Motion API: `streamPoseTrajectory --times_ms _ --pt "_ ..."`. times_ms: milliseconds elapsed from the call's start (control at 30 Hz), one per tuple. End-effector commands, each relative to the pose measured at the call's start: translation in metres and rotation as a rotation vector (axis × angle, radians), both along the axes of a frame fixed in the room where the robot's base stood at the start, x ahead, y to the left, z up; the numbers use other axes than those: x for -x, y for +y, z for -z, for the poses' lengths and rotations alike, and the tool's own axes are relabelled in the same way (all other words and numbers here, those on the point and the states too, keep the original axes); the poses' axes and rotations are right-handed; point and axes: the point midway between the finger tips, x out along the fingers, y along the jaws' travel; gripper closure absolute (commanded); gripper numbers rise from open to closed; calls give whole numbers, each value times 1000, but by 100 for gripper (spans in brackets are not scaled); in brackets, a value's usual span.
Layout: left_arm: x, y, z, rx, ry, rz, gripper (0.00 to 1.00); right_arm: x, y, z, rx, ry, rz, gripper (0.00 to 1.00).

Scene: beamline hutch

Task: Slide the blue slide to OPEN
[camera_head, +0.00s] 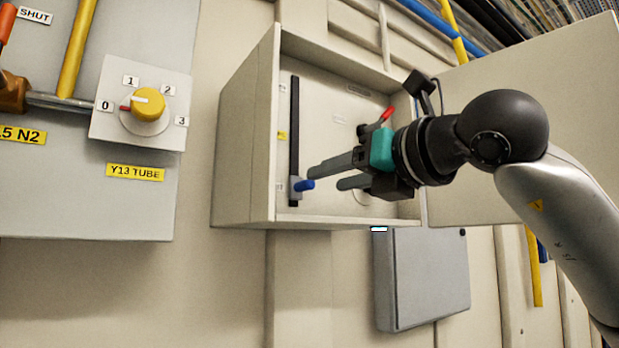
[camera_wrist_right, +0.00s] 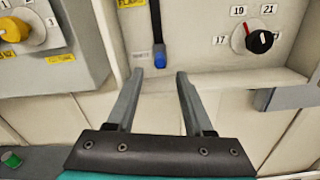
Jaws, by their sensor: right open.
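The blue slide (camera_head: 304,185) sits at the lower end of a black vertical rail (camera_head: 294,130) on the back panel inside an open beige cabinet. In the right wrist view the blue slide (camera_wrist_right: 160,58) hangs below the rail (camera_wrist_right: 156,18), centred between and just beyond my fingertips. My right gripper (camera_head: 327,178) is open and empty, reaching into the cabinet from the right; its fingers also show in the wrist view (camera_wrist_right: 160,74). The fingers look close to the slide, but I cannot tell whether they touch it. Small labels beside the rail are unreadable. My left gripper is out of view.
The cabinet's side wall (camera_head: 245,140) and bottom lip (camera_head: 340,222) border the reach. Its door (camera_head: 530,110) stands open at right, behind my arm. A red-handled part (camera_head: 388,113) is near my gripper. A numbered dial (camera_wrist_right: 259,41) is right of the rail. A yellow knob (camera_head: 148,103) is at left.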

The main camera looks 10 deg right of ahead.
Motion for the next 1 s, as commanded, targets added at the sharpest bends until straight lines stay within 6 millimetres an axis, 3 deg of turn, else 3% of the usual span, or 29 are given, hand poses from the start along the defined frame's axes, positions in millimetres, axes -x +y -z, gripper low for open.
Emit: streamPoseTrajectory --times_ms 100,333,767,1000 --pt "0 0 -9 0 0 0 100 -24 11 -2 -1 3 -2 48" --pt "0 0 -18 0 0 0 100 -55 22 -1 0 2 0 48" --pt "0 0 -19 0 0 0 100 -64 26 0 0 1 -1 48" --pt "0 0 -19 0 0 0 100 -64 26 0 -1 1 -1 75"
